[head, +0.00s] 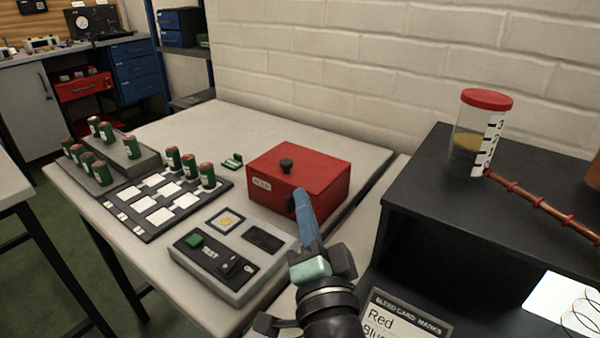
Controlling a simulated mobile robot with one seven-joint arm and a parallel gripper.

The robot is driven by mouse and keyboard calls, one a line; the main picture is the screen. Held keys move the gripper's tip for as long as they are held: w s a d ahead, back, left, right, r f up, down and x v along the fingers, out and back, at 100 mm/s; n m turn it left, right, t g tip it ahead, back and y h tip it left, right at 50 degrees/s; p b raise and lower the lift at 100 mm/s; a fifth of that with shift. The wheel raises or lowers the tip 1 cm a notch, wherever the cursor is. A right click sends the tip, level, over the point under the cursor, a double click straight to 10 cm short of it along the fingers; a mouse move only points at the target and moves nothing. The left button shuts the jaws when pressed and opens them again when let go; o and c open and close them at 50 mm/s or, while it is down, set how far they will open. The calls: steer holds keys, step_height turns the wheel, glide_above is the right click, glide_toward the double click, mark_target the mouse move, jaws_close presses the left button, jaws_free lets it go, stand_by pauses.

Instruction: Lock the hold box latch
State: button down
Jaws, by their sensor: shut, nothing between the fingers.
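The red hold box (322,188) stands on the light table with its lid down. A black knob (286,165) is on the lid and a white label (262,184) is on the front face. A small dark part (290,205), which looks like the latch, shows at the front face. My gripper (300,194) is shut and empty, its blue fingers up against the front of the box beside this dark part. The fingers partly hide it, so I cannot tell contact or the latch's position.
A grey control panel (262,277) with a green button sits close in front of the box. Left are a marked board (140,222) and several green cans (188,164). A black shelf (430,165) with a clear cylinder (468,150) stands right.

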mark_target(289, 204)
steer(key=f+m, duration=0.2)
steer(key=s+f+m+g+p, duration=0.1)
steer(key=f+m, duration=0.1)
steer(key=f, duration=0.1)
steer(key=f+m+g+p, duration=0.1)
steer(key=f, duration=0.2)
steer(key=shift+s+d+f+m, duration=0.2)
steer(key=shift+d+f+m, duration=0.05)
steer(key=shift+d+m, duration=0.15)
steer(key=shift+w, duration=0.1)
steer(key=w, duration=0.3)
steer(key=w+a, duration=0.1)
steer(key=w, duration=0.5)
steer(key=shift+w+a+r+p, duration=0.1)
steer(key=shift+w+a+p, duration=0.2)
steer(key=shift+w, duration=0.1)
steer(key=shift+r+p, duration=0.2)
steer(key=shift+p, duration=0.35)
